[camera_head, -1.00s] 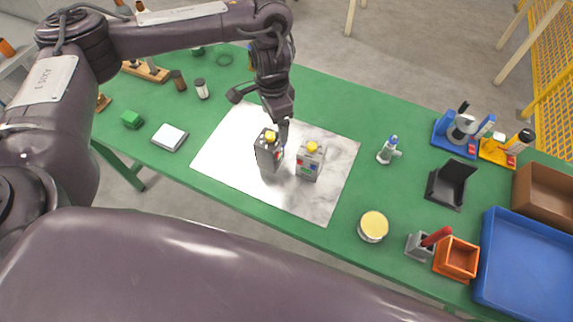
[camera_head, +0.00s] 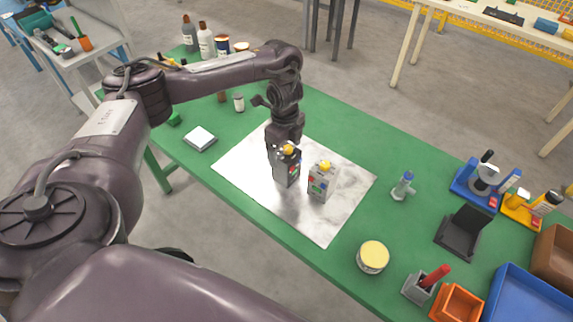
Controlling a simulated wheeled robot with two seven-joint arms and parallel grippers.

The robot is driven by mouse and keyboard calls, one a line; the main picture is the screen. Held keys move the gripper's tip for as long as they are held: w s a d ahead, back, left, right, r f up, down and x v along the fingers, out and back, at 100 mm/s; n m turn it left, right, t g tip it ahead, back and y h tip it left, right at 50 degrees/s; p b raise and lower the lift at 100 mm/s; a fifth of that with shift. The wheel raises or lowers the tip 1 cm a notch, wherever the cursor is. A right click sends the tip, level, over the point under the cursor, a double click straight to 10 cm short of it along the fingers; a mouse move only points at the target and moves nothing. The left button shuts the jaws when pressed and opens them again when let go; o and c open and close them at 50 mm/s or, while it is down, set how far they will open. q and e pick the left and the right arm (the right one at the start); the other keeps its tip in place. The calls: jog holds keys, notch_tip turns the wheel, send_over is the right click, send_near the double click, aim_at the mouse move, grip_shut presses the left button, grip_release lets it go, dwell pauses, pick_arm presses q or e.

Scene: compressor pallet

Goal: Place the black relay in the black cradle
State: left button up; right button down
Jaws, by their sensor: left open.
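The black relay (camera_head: 286,171), a dark upright box with a yellow knob on top, stands on the white sheet (camera_head: 255,183). My left gripper (camera_head: 283,146) is open and points down at the top of the black relay. Its fingers are close to the relay's upper part, but I cannot tell whether they touch it. The black cradle (camera_head: 459,236), with a raised back plate, sits empty on the right part of the green table. My right gripper does not show.
A grey relay (camera_head: 322,181) stands just right of the black one. A yellow-lidded tin (camera_head: 373,256), a small grey-blue fitting (camera_head: 403,187) and a grey holder (camera_head: 418,289) with a red-handled tool stand towards the cradle. An orange bin (camera_head: 456,303) and blue tray (camera_head: 520,300) are at the right.

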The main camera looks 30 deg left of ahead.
aim_at(287, 156)
pick_arm(q)
jog(key=shift+d+f+p, duration=0.2)
jog(key=shift+f+p, duration=0.25)
jog(key=shift+f, duration=1.25)
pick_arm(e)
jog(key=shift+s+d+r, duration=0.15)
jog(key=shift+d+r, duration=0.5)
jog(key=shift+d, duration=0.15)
pick_arm(q)
jog(key=shift+r, duration=0.1)
jog(key=c, duration=1.4)
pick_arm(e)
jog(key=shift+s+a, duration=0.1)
pick_arm(q)
jog(key=shift+r, duration=0.1)
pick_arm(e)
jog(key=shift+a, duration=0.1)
